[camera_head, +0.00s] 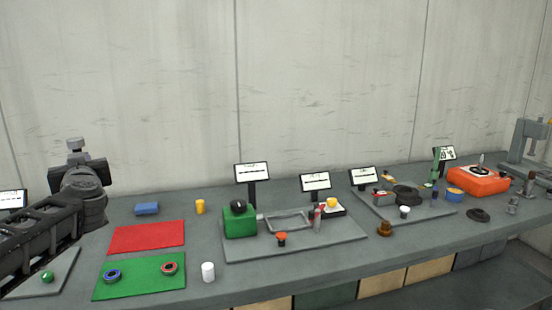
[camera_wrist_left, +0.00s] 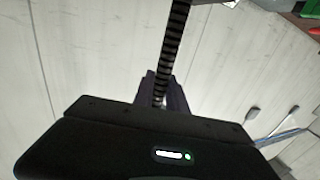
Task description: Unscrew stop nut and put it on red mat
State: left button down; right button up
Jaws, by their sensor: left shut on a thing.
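My left gripper (camera_head: 75,146) is raised above the far left of the bench, its jaws pointing up in the head view. In the left wrist view its fingers (camera_wrist_left: 163,97) are shut on a dark, ribbed rod-like thing (camera_wrist_left: 174,45), which runs up out of the picture. I cannot make out a stop nut on it. The red mat (camera_head: 147,238) lies flat and bare on the bench, to the right of my left arm. My right gripper is not in view.
A green mat (camera_head: 138,287) with a blue ring (camera_head: 112,275) and a red ring (camera_head: 169,268) lies in front of the red mat. A blue block (camera_head: 147,208), a yellow cylinder (camera_head: 200,206) and a white cylinder (camera_head: 208,271) stand nearby. A green vise-like block (camera_head: 239,224) stands right.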

pick_arm(q)
jog(key=s+d+f+m+t+h, duration=0.1)
jog(key=d+f+m+h, duration=0.2)
jog(key=d+f, duration=1.1)
jog(key=s+d+f+m+t+h, duration=0.2)
jog(key=d+f+m+h, duration=0.2)
jog(key=d+f, duration=1)
notch_tip(320, 180, down, 8)
jog(key=h, duration=0.3)
jog(key=shift+d+t+h, duration=0.3)
jog(key=shift+h, duration=0.1)
jog(key=shift+s+d, duration=0.1)
jog(key=s+d+f+m+g+h, duration=0.2)
jog(key=s+d+f+m+h, duration=0.1)
jog(key=d, duration=0.4)
jog(key=s+d+f+m+g+h, duration=0.2)
jog(key=s+d+f+m+h, duration=0.1)
jog(key=s+d+m+h, duration=0.2)
jog(key=s+d+h, duration=0.2)
jog(key=d+h, duration=0.1)
jog(key=shift+s+d+f+h, duration=0.15)
jog(key=shift+s+f+h, duration=0.15)
jog(key=shift+f, duration=0.05)
